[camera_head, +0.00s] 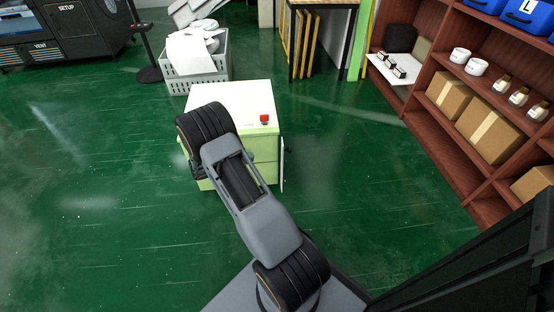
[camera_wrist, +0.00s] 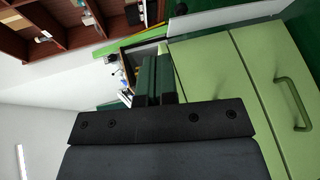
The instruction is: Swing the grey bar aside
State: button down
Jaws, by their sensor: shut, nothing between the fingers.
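The pale green cabinet (camera_head: 262,150) with a white top stands on the green floor in the head view, partly hidden behind my arm. A thin light grey upright strip (camera_head: 282,168) runs along its right edge; this may be the grey bar, but I cannot be sure. In the wrist view, which is turned sideways, a pale grey strip (camera_wrist: 222,17) lies along the edge of the cabinet front (camera_wrist: 225,75). My gripper (camera_wrist: 157,65) is shut and empty, in front of the cabinet face and apart from the strip as far as I can see. My arm hides it in the head view.
A red button (camera_head: 264,118) sits on the cabinet top. A drawer handle (camera_wrist: 293,103) shows in the wrist view. A grey crate (camera_head: 165,82) stands behind the cabinet, and wooden shelves (camera_head: 440,130) stand at the right. The floor between cabinet and shelves is clear.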

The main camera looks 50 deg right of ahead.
jog(key=w+d+f+n+t+h, duration=0.2)
jog(key=d+f+t+h, duration=0.15)
jog(key=f, duration=0.95)
jog(key=s+d+t+b, duration=0.1)
jog(key=d+b, duration=0.3)
jog(key=d, duration=0.8)
jog(key=shift+s+d+f, duration=0.15)
jog(key=shift+s+d, duration=0.1)
jog(key=shift+s, duration=0.15)
